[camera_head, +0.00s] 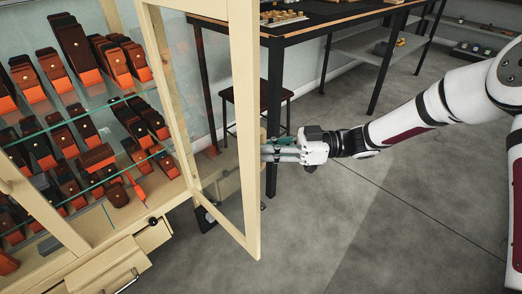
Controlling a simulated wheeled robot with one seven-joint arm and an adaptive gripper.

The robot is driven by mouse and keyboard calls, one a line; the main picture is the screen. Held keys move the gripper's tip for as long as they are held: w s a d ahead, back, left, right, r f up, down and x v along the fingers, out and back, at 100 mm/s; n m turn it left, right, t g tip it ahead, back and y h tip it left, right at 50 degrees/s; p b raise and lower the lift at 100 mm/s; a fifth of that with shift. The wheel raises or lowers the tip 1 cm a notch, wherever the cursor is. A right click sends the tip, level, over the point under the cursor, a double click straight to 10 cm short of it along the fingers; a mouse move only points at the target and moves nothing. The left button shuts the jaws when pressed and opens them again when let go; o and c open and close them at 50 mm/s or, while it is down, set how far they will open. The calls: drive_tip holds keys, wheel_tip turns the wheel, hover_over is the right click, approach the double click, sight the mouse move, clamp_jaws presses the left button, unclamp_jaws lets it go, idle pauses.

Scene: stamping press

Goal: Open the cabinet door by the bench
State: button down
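The cabinet (85,253) fills the left of the head view. Its glass-paned door (247,150), with a pale wooden frame, stands swung well out from the cabinet front. My gripper (272,151) is at the right side of the door's outer frame, close to it at mid height. Its fingers point left at the frame. The fingertips are partly hidden by or against the frame, so I cannot tell whether they touch it or grip anything. A small greenish part shows by the gripper's fingers.
Glass shelves (105,173) inside the cabinet hold several dark brown and orange pouches. A drawer (112,269) below has a metal handle. The dark bench (330,18) stands behind the door with a stool (273,97) under it. Grey floor (330,240) is clear at the lower middle.

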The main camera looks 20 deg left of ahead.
drive_tip(key=shift+w+d, duration=0.2)
drive_tip(key=shift+w, duration=0.5)
drive_tip(key=shift+w+d, duration=0.2)
drive_tip(key=shift+w, duration=0.45)
drive_tip(key=c, duration=1.5)
unclamp_jaws()
